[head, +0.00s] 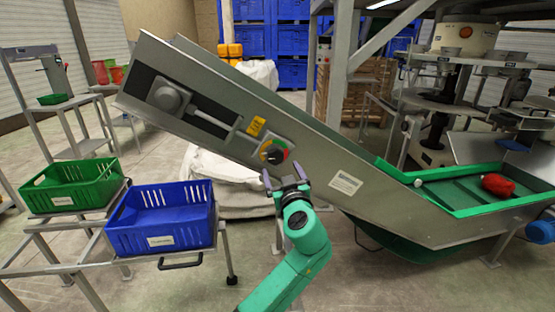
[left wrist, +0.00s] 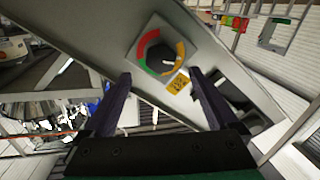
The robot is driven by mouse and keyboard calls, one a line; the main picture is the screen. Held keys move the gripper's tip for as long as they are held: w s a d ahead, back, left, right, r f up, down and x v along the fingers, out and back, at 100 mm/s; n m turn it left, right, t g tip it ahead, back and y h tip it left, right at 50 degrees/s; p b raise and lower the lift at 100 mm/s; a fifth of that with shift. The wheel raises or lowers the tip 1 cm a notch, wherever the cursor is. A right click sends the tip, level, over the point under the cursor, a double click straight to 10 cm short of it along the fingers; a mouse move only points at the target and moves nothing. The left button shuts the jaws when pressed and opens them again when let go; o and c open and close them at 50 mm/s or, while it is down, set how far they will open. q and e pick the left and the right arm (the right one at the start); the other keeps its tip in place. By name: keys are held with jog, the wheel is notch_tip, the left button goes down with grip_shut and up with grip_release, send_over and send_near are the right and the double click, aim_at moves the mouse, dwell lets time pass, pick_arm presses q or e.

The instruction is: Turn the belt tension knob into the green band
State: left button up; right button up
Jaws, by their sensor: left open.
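The belt tension knob (head: 273,153) is dark and sits on a pale square plate on the side of the sloping grey conveyor (head: 225,105). A red, green and yellow band rings it. In the left wrist view the knob (left wrist: 161,61) lies between and beyond my fingertips, with red and green on its left and yellow on its right. A pale mark shows on the knob, but its exact direction is too small to tell. My left gripper (head: 285,174) is open and empty, just below the knob in the head view and apart from it. My right gripper is not in view.
A yellow label (head: 257,126) and a slotted bracket sit beside the knob. A blue crate (head: 160,218) and a green crate (head: 70,187) stand on a metal rack at left. A green-edged hopper (head: 455,195) holding a red bundle (head: 497,185) is at right.

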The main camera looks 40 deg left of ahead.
aim_at(276, 159)
pick_arm(q)
jog(key=x, duration=0.5)
jog(key=shift+w+a+r+p, duration=0.1)
jog(key=shift+w+a+p, duration=0.1)
jog(key=shift+a+p, duration=0.2)
jog(key=shift+w+a, duration=0.25)
jog(key=c, duration=1.4)
jog(key=shift+o, duration=0.2)
jog(key=shift+f+m, duration=0.2)
jog(key=shift+m, duration=0.1)
